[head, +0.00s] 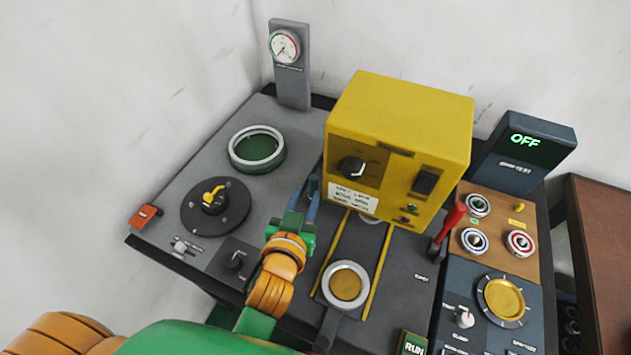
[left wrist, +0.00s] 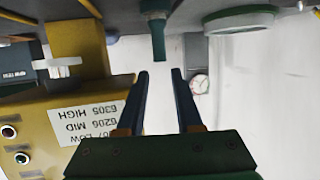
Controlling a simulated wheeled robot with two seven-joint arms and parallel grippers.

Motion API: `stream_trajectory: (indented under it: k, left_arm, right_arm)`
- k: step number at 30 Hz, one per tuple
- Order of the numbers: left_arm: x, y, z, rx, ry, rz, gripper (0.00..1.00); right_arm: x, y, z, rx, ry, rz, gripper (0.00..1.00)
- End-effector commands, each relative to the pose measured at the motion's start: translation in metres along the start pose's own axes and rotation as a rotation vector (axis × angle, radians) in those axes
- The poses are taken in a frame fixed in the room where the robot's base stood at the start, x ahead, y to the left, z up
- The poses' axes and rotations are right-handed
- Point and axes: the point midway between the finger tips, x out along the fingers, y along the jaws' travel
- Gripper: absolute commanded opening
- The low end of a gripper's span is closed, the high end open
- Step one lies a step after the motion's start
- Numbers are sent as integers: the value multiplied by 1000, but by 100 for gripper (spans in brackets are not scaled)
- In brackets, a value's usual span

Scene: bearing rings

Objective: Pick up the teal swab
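The teal swab (left wrist: 158,38) stands upright on the bench. In the upside-down left wrist view it is just beyond my fingertips and lines up with the gap between them. In the head view the swab (head: 313,184) shows as a small teal post left of the yellow box, partly hidden by my gripper. My left gripper (head: 304,198) is open with nothing between its fingers, and it also shows in the left wrist view (left wrist: 160,74). The fingers look apart from the swab. My right gripper is in neither view.
The yellow box (head: 400,125) stands close on the right of my left gripper. A green-lined ring holder (head: 257,148) and a black dial plate (head: 215,206) lie to the left. A gold-centred ring (head: 346,285) and a red lever (head: 450,222) are nearer the front right.

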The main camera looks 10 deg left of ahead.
Motion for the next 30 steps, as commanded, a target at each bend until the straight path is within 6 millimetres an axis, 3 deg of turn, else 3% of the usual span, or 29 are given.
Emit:
stream_trajectory:
  k: [12, 20, 24, 30]
  left_arm:
    - [72, 0, 6, 2, 1, 1, 34]
    - [79, 0, 6, -1, -1, 1, 34]
    - [79, 0, 6, -1, -1, 1, 2]
    - [79, 0, 6, -1, -1, 1, 0]
  right_arm:
    - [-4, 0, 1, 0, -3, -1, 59]
    - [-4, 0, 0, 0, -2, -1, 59]
    - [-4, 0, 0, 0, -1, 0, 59]
    - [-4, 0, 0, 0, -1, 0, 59]
